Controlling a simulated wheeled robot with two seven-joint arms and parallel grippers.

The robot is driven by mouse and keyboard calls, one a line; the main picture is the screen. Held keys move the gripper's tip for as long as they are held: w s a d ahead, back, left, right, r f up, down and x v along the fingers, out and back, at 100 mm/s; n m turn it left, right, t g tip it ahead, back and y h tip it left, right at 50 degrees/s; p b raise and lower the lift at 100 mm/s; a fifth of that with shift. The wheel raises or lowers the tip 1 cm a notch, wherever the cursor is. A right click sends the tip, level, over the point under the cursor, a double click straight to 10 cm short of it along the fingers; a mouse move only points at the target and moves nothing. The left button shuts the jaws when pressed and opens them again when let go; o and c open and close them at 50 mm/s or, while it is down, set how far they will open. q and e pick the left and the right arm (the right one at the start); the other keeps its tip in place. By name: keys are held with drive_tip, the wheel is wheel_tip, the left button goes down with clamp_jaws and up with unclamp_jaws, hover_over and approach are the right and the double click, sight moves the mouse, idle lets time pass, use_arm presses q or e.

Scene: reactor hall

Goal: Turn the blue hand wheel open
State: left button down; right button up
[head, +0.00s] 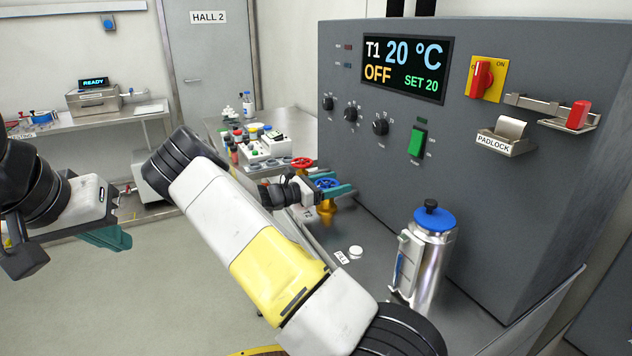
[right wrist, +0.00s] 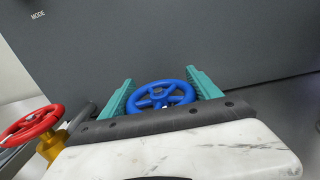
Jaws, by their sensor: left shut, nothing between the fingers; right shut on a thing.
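The blue hand wheel (head: 326,184) sits on a brass valve (head: 326,209) in front of the grey cabinet. My right gripper (head: 335,190) is at the wheel, its teal fingers on either side of the rim. In the right wrist view the blue wheel (right wrist: 161,95) lies between the two teal fingers of the right gripper (right wrist: 160,98), which is shut on it. My left gripper (head: 108,237) is shut and empty, at the left over the floor, away from the wheel. My right forearm hides part of the bench below the valve.
A red hand wheel (head: 303,163) stands just behind the blue one; it also shows in the right wrist view (right wrist: 31,124). A steel canister (head: 430,250) with a blue lid and a white cap (head: 356,251) stand on the bench. The cabinet display (head: 405,68) reads 20 °C, OFF.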

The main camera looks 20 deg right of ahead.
drive_tip(key=n+t+y, duration=0.1)
drive_tip(key=n+t, duration=0.1)
drive_tip(key=t, duration=0.1)
drive_tip(key=n+t+y, duration=0.2)
drive_tip(key=t, duration=0.1)
drive_tip(key=w+n+t+y, duration=0.1)
drive_tip(key=n+t, duration=0.2)
drive_tip(key=shift+w+a+t+y, duration=0.1)
drive_tip(key=shift+a+t+y, duration=0.15)
drive_tip(key=shift+t+y, duration=0.05)
drive_tip(key=n+t+y, duration=0.3)
drive_tip(key=shift+w+a+y, duration=0.3)
drive_tip(key=shift+w+a+n+t+y, duration=0.15)
drive_tip(key=shift+n+t+y, duration=0.25)
drive_tip(key=shift+y, duration=0.25)
drive_tip(key=shift+a+n+t+y, duration=0.15)
drive_tip(key=shift+n+t+y, duration=0.15)
drive_tip(key=shift+n+y, duration=0.3)
drive_tip(key=shift+r, duration=0.1)
drive_tip(key=o, duration=1.4)
drive_tip(key=shift+c, duration=0.2)
drive_tip(key=shift+v, duration=3.85)
